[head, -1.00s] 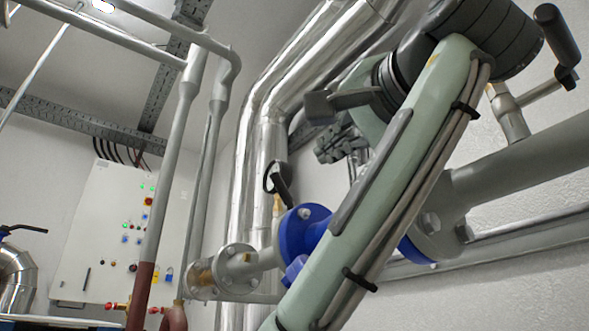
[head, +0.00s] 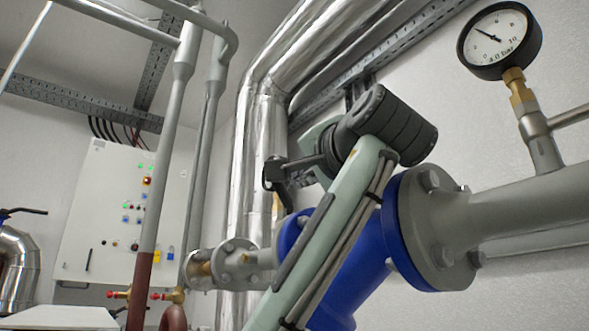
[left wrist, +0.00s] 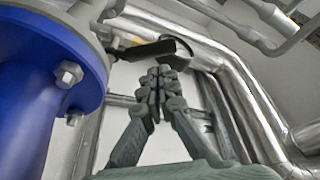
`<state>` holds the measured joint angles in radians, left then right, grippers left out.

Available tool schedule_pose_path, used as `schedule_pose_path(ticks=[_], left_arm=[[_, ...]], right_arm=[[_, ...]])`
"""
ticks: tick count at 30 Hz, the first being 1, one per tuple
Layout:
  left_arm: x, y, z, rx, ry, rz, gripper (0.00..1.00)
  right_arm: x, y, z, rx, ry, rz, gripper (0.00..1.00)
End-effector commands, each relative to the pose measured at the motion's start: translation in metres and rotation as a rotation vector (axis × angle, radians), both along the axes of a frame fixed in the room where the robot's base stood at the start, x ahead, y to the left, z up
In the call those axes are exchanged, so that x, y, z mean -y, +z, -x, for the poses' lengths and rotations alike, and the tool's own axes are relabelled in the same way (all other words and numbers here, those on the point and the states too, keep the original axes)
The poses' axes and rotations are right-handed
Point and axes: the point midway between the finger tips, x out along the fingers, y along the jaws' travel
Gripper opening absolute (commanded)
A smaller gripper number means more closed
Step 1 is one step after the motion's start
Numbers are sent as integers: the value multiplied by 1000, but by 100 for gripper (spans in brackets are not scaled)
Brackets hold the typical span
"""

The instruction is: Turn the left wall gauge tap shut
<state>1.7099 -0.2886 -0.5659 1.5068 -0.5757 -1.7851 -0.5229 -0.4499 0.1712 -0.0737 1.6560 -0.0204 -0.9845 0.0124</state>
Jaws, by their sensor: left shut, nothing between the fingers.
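The tap's black lever (left wrist: 160,48) shows in the left wrist view, with a bit of brass (left wrist: 118,42) at its left end. My left gripper (left wrist: 158,76) is shut and empty, its fingertips just below the lever in that picture. I cannot tell whether they touch it. In the head view my left wrist stands in front of the tap area by the silver pipes. My right gripper is not in view.
A round pressure gauge (head: 500,40) stands on the grey pipe (head: 530,205) at right. A blue flanged valve body (head: 350,270) is close behind my left arm and beside the gripper. Silver pipes (head: 262,120) rise behind it. A control panel (head: 95,215) is at left.

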Motion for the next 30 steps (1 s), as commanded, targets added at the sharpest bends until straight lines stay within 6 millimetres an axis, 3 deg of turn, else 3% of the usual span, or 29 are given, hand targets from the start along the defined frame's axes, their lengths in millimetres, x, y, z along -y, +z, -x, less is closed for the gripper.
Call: schedule_pose_path(ticks=[6,12,23,30], left_arm=[[-8,5,-21,0,2,-1,0],[-10,6,-26,0,0,0,0],[-11,5,-26,3,1,2,0],[-26,2,-30,25,2,36,0]], right_arm=[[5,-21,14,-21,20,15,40],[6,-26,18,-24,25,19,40],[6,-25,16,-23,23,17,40],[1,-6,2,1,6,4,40]])
